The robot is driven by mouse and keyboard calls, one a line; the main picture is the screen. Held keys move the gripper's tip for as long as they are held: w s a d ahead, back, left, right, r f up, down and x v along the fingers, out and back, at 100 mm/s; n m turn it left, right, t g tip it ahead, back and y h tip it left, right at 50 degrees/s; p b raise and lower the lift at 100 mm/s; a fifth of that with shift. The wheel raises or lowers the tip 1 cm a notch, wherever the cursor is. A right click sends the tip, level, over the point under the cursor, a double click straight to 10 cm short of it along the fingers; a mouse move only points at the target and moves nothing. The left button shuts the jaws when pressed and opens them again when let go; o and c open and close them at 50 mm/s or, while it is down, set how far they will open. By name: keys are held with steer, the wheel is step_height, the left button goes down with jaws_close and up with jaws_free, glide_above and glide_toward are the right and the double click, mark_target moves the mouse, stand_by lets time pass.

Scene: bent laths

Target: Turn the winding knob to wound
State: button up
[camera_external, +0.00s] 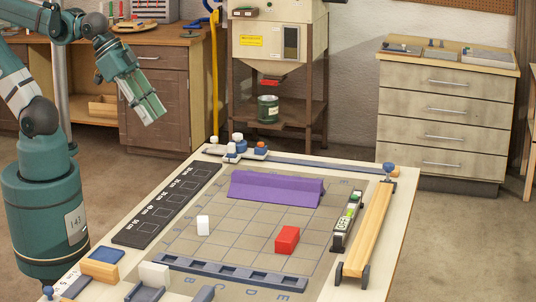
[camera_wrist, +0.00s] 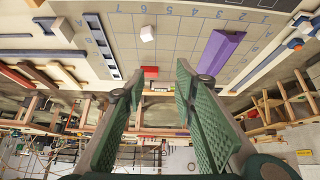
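I cannot tell for sure which part is the winding knob. In the external view a blue knob (camera_external: 389,169) stands at the far end of the wooden lath on the table's right side. A cluster of white and blue knob-like pieces (camera_external: 238,148) stands at the table's back left corner. Blue and white pieces (camera_wrist: 300,32) also show at the right edge of the wrist view. No wound marking is readable. My gripper (camera_external: 152,112) hangs in the air left of the table's back, apart from everything. In the wrist view my gripper (camera_wrist: 160,88) is open and empty.
The table bears a purple ridged block (camera_external: 275,188), a red block (camera_external: 287,239), a white block (camera_external: 203,225) and a dark label strip (camera_external: 168,205). A wooden lath (camera_external: 368,230) runs along the right side. A slotted grey rail (camera_external: 230,272) lies in front.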

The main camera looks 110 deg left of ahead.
steer(key=w+a+r+n+g+y+p, duration=0.1)
steer(key=w+a+n, duration=0.3)
steer(key=a, duration=0.2)
steer(key=w+a+n+g+p, duration=0.1)
steer(key=w+a+n, duration=0.3)
steer(key=a, duration=0.2)
steer(key=n+g+h+p, duration=0.1)
steer(key=n+g+p, duration=0.35)
steer(key=n, duration=1.35)
glide_toward(237, 134)
steer(key=shift+w+d+f+g, duration=0.1)
steer(key=shift+w+d+g, duration=0.15)
steer(key=shift+w, duration=0.2)
steer(key=shift+s+a+f+n, duration=0.15)
steer(key=shift+a+f+n, duration=0.1)
steer(key=shift+n, duration=0.05)
steer(key=shift+f+b, duration=0.3)
steer(key=shift+f, duration=3.6)
